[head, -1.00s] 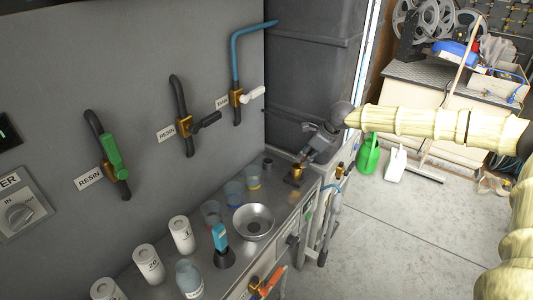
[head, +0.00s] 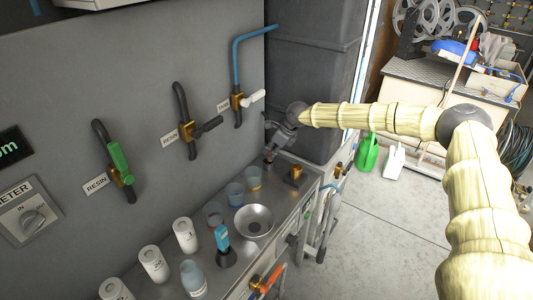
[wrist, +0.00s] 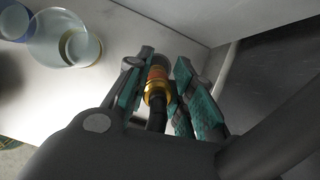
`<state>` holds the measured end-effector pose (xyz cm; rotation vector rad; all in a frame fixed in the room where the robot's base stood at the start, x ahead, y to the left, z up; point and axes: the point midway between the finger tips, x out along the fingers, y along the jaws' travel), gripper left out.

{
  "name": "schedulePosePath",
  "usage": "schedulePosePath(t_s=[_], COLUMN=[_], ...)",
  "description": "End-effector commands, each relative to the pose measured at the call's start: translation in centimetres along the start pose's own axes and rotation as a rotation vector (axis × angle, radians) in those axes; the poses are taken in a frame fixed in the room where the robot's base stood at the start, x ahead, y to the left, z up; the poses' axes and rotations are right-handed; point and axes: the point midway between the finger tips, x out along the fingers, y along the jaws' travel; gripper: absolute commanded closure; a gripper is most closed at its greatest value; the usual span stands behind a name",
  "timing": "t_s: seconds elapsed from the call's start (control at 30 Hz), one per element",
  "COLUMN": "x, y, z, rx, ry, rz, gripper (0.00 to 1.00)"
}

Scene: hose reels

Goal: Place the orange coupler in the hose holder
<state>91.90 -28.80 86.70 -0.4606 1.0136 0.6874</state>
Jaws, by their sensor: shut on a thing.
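The orange coupler (wrist: 157,84) shows in the wrist view as an orange band and a gold ring on a black hose. My gripper (wrist: 163,62) is shut on it, with a teal-padded finger on each side. In the head view my gripper (head: 270,152) is low over the back of the counter, by the wall corner. A small dark round piece (head: 267,161) just under the fingertips appears to be the hose holder, mostly hidden by my gripper. I cannot tell whether the coupler is inside it. The coupler cannot be made out in the head view.
A brass fitting (head: 293,174) stands on the counter just right of my gripper. Clear cups (head: 235,193), a steel bowl (head: 254,221) and white containers (head: 185,235) stand nearer. Valves with handles (head: 187,130) line the grey wall.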

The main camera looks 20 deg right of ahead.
Motion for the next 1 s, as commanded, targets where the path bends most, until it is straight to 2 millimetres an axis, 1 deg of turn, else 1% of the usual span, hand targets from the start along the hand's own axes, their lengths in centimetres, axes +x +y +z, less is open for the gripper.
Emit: schedulePosePath(t_s=[0.23,0.37,0.43,1.0], x=[1.2,2.8,2.6,3.0], y=[-0.1,0.0,-0.1,-0.3], z=[-0.1,-0.4,0.2,1.5], rx=[0.001,0.001,-0.001,0.008], ry=[-0.001,0.001,0.029,0.333], rz=[0.000,0.001,0.003,0.042], gripper=[1.00,1.00,1.00,1.00])
